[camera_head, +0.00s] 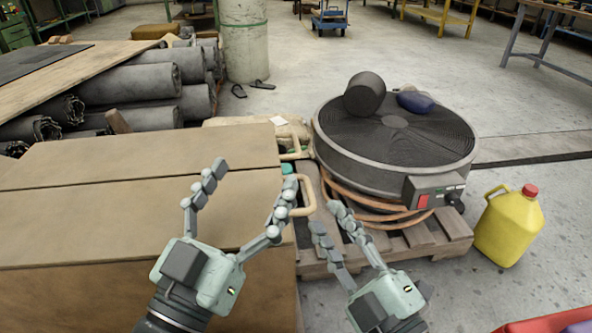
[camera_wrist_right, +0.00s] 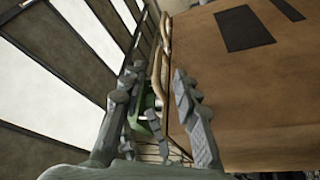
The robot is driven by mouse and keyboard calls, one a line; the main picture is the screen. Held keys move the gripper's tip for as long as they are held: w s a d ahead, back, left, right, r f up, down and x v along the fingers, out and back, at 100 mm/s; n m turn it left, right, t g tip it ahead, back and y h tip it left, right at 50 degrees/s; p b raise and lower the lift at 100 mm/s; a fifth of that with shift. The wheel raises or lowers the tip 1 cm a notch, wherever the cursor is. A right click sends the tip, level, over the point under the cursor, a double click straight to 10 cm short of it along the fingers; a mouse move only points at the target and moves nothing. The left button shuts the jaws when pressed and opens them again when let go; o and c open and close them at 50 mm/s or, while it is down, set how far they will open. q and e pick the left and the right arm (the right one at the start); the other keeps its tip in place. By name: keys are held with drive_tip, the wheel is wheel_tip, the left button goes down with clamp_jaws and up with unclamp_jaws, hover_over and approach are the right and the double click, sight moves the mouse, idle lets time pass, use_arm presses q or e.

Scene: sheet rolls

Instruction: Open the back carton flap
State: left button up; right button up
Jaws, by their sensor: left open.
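A brown carton (camera_head: 140,290) stands at the left with its top flaps lying flat. The back flap (camera_head: 130,158) meets the front flap (camera_head: 130,215) along a seam. A tan loop handle (camera_head: 292,143) sticks out at the right end of the back flap, and another (camera_head: 308,196) at the front flap. My left gripper (camera_head: 256,175) is open over the flaps, its right finger partly covering the front handle. My right gripper (camera_head: 327,216) is open, just right of the front handle. In the right wrist view its spread fingers (camera_wrist_right: 155,78) have the tan handles beyond them. Contact is unclear.
A round dark coiled machine (camera_head: 395,150) sits on a wooden pallet (camera_head: 455,232) at the right. A yellow jug (camera_head: 508,228) stands beside it. Grey rolls (camera_head: 130,82) are stacked behind the carton.

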sight(309, 186)
drive_tip(key=x, duration=0.7)
drive_tip(key=shift+w+a+r, duration=0.15)
drive_tip(key=shift+w+r, duration=0.05)
clamp_jaws()
